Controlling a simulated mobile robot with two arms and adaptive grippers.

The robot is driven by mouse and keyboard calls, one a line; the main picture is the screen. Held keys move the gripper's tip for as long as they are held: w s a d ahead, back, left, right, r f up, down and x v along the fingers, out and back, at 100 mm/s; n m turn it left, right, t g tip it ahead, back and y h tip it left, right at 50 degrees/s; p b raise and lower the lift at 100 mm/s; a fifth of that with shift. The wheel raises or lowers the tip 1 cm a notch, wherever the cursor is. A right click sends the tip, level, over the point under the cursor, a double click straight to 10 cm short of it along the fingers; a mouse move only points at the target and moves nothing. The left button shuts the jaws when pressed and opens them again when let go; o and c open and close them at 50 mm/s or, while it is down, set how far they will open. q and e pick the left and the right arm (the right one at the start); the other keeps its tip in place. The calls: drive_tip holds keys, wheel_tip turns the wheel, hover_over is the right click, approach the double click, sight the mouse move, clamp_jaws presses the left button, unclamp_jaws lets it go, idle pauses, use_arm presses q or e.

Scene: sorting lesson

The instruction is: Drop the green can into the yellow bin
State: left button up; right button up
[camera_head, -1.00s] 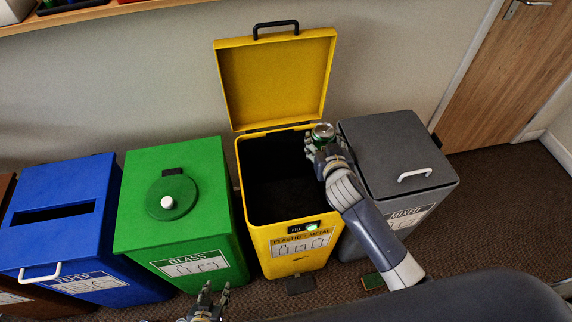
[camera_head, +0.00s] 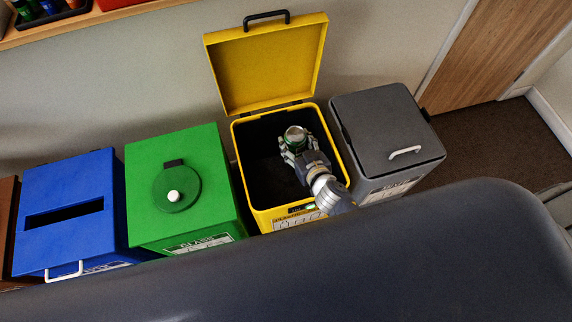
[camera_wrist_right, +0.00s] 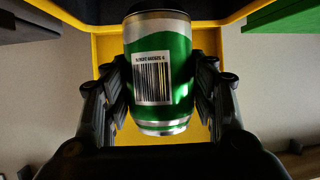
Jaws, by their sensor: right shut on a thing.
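The green can (camera_head: 295,133) is in my right gripper (camera_head: 294,146), with its silver top facing up in the head view. In the right wrist view the green can (camera_wrist_right: 158,75), with a white barcode label, sits between both fingers of the right gripper (camera_wrist_right: 160,90), which is shut on it. The yellow bin (camera_head: 242,160) has its lid (camera_head: 265,66) raised against the wall. From the head camera, the can and gripper appear over the bin's dark opening; their exact height is hard to tell. My left gripper is not in view.
The green glass bin (camera_head: 215,165) stands left of the yellow bin, and the blue bin (camera_head: 80,185) is farther left. The grey bin (camera_head: 385,125), lid closed, stands close on the right. A wooden shelf (camera_head: 100,17) is at the top left.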

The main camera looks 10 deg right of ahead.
sight(299, 153)
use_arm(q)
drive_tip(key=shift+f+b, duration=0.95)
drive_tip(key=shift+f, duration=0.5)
use_arm(e)
drive_tip(key=shift+f, duration=1.5)
drive_tip(key=o, duration=0.8)
drive_tip(key=v, duration=1.2)
